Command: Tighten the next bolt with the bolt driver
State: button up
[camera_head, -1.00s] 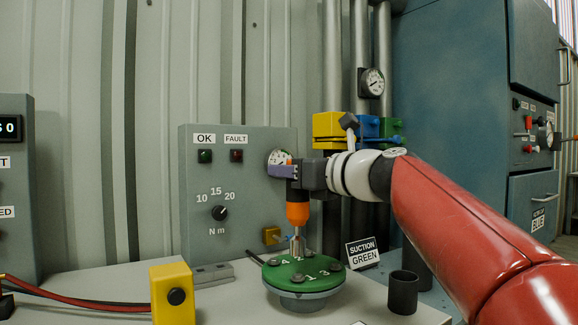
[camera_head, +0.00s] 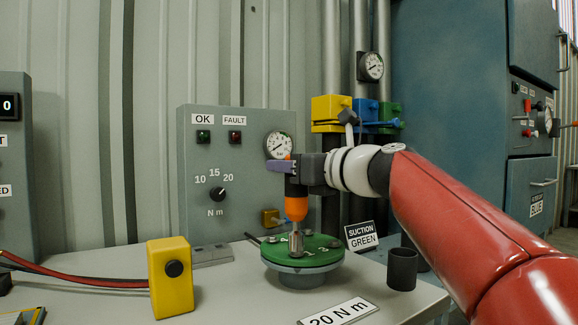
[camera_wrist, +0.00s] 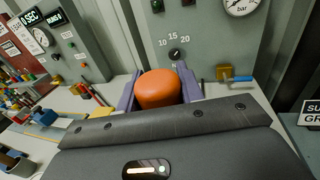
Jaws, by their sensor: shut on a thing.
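My gripper (camera_head: 285,167) is shut on the bolt driver (camera_head: 296,207), which has a black upper body, an orange lower part and a metal socket pointing down. The driver stands upright above the green round flange (camera_head: 327,256). Its socket end is down at a bolt position near the middle front of the flange; I cannot tell whether it is seated on a bolt. Several dark bolt heads and white numbers show on the flange, partly hidden by the socket. In the wrist view the driver's orange end (camera_wrist: 158,89) sits between the purple fingers of my gripper (camera_wrist: 158,85).
The grey torque panel (camera_head: 240,222) stands behind, its knob (camera_head: 218,194) turned toward 20; both OK and FAULT lamps look dark. A yellow button box (camera_head: 170,285) stands left, a dark cup (camera_head: 402,270) right. A "20 N m" label (camera_head: 340,312) lies in front.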

jog(key=shift+f+b, duration=0.65)
jog(key=shift+f, duration=0.15)
dwell(0.8)
jog(key=shift+f, duration=0.3)
dwell(1.4)
notch_tip(320, 180, up, 5)
jog(key=p, duration=0.5)
jog(key=shift+r+p, duration=0.4)
jog(key=shift+r, duration=0.65)
